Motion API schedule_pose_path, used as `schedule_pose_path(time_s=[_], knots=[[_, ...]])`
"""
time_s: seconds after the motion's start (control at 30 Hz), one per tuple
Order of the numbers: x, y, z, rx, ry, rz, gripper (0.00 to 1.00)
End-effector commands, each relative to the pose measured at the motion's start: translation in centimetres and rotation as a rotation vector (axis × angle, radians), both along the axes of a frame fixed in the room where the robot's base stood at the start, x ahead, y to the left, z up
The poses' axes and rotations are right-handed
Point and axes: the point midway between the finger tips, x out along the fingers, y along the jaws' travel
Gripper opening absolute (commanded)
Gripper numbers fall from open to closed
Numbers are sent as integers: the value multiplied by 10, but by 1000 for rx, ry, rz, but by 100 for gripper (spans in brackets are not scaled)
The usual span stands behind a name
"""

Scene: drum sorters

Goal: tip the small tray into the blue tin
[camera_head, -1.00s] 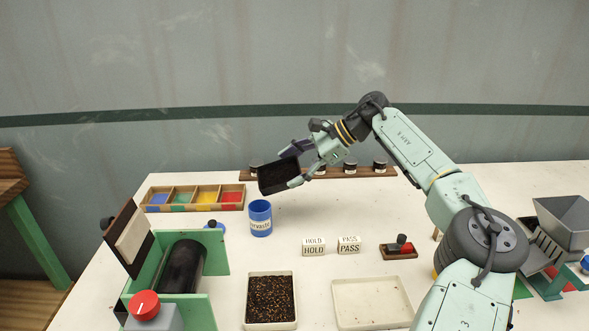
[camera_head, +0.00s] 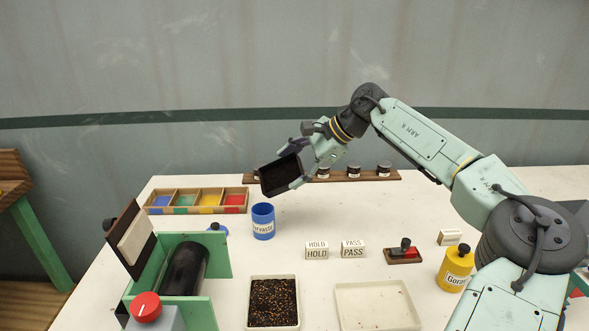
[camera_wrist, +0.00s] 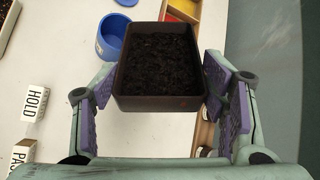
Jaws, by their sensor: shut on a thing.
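The small tray (camera_head: 280,174) is dark and tilted, held in the air above and slightly right of the blue tin. In the wrist view the small tray (camera_wrist: 157,102) holds dark, crumbly material. My gripper (camera_head: 297,166) is shut on the small tray; its purple pads sit either side of it in the wrist view (camera_wrist: 160,95). The blue tin (camera_head: 263,222) stands upright and open on the white table, with a label partly readable. In the wrist view the blue tin (camera_wrist: 112,36) shows just left of the tray, partly hidden by it.
A four-colour compartment box (camera_head: 197,200) lies behind left. A seed-filled tray (camera_head: 273,302), an empty tray (camera_head: 376,305), a yellow tin (camera_head: 455,268) and the green drum machine (camera_head: 180,275) are nearer.

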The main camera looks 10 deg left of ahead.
Motion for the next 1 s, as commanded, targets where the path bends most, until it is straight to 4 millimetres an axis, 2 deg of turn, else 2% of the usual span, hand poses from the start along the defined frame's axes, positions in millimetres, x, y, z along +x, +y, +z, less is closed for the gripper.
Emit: schedule_pose_path(time_s=[1.0], knots=[[-6,3,4,-42,-90,0,38]])
